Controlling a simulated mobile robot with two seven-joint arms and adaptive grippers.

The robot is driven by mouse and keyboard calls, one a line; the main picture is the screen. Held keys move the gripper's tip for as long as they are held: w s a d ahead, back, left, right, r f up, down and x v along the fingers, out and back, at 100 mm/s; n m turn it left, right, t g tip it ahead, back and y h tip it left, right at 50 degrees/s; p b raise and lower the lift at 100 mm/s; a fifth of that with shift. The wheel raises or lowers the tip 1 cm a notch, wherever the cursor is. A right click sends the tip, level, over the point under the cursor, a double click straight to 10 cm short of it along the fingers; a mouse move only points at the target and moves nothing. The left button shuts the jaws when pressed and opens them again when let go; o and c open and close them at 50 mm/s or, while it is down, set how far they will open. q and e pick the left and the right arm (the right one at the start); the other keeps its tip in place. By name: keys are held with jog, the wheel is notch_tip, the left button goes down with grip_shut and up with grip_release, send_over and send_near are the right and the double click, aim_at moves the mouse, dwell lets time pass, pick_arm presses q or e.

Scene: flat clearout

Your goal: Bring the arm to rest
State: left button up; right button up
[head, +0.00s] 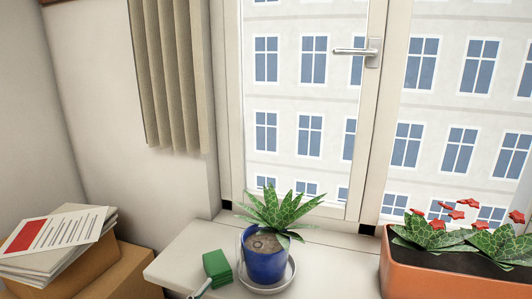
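Neither of my grippers and no part of an arm that I can make out shows in the head view. Their state and position are hidden from me.
A white sill (190,253) holds a green sponge-like block (217,268), a blue pot (265,265) with a spiky plant on a saucer (290,280), and an orange planter (440,278). Papers (55,240) lie on a cardboard box (95,265). The window handle (358,51) sticks out.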

pick_arm(q)
jog(key=s+a+f+n+g+y, duration=0.2)
jog(key=s+a+f, duration=0.2)
jog(key=f, duration=0.5)
jog(key=s+a+f+n+g+y, duration=0.2)
jog(key=s+a+f, duration=0.2)
jog(key=s+f, duration=0.3)
jog(key=s+a+f+n+g+y, duration=0.2)
jog(key=s+f, duration=0.4)
jog(key=f, duration=0.5)
jog(key=a+y, duration=0.1)
jog(key=a, duration=0.1)
jog(key=shift+s+a+n+g, duration=0.3)
jog(key=shift+g, duration=0.1)
